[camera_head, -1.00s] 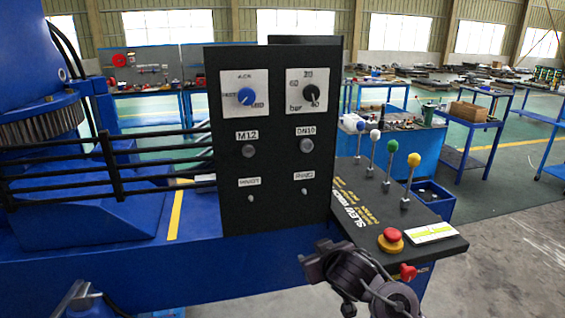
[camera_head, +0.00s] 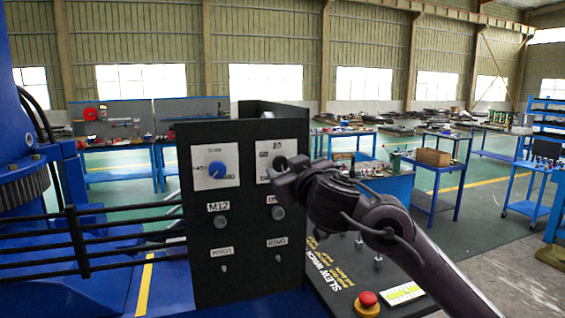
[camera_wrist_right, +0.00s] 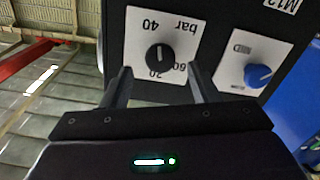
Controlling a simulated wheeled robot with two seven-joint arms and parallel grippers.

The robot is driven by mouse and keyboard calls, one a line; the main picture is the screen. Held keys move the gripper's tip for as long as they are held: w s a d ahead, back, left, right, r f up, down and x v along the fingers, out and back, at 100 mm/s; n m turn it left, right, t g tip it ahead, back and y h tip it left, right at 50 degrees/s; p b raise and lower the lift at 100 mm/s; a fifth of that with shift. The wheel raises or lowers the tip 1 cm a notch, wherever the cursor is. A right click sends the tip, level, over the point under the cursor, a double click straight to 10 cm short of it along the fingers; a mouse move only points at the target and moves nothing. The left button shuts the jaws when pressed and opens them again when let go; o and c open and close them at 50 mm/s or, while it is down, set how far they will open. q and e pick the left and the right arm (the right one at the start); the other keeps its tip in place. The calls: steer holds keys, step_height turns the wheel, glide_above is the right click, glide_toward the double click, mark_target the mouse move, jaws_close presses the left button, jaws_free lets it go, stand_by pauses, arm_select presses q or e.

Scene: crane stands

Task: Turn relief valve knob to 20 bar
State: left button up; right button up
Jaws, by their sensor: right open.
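The relief valve knob (camera_wrist_right: 160,58) is a black round knob on a white plate (camera_wrist_right: 131,37) marked 20, 40, 60 and bar, upside down in the right wrist view. A thin pale mark shows on the knob; its exact reading is too small to tell. In the head view the plate (camera_head: 264,152) is mostly hidden by my right gripper (camera_head: 284,172). My right gripper is open and empty, and its two fingertips (camera_wrist_right: 159,70) lie either side of the knob's line, apart from it. My left gripper is out of view.
A blue knob (camera_head: 217,170) on a second white plate sits left on the same black panel (camera_head: 200,275). Small round fittings and toggles are below. A console with levers and a red emergency button (camera_head: 367,300) stands to the right. Black pipes (camera_head: 130,236) run left.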

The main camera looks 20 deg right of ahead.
mark_target(281, 163)
steer(key=shift+w+a+p, duration=0.15)
steer(key=shift+w+p, duration=0.35)
steer(key=shift+w, duration=1.3)
steer(key=c, duration=0.9)
